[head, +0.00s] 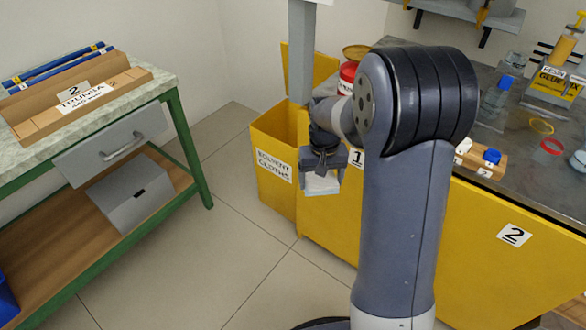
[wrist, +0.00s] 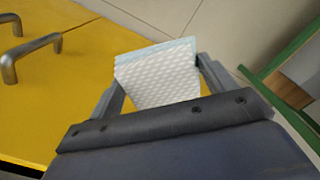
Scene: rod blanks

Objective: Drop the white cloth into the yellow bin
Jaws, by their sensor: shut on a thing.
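My gripper (head: 323,172) is shut on the white cloth (head: 322,186), which hangs below the fingers in the head view. In the wrist view the cloth (wrist: 158,76), quilted with a pale blue edge, sits between the two fingers of my gripper (wrist: 160,82). The yellow bin (head: 274,180) stands on the floor left of my gripper, with a white label ending in "CLOTHS". Its yellow lid (head: 322,72) is raised at the back. The cloth appears in front and to the right of the bin, outside it. The bin's inside is mostly hidden.
A yellow-fronted bench (head: 460,250) with a dark top stands close on the right. Its metal handles (wrist: 30,58) show in the wrist view. A red can (head: 347,78) stands behind my arm. A green-framed table (head: 190,150) is at left. Tiled floor (head: 225,235) between is clear.

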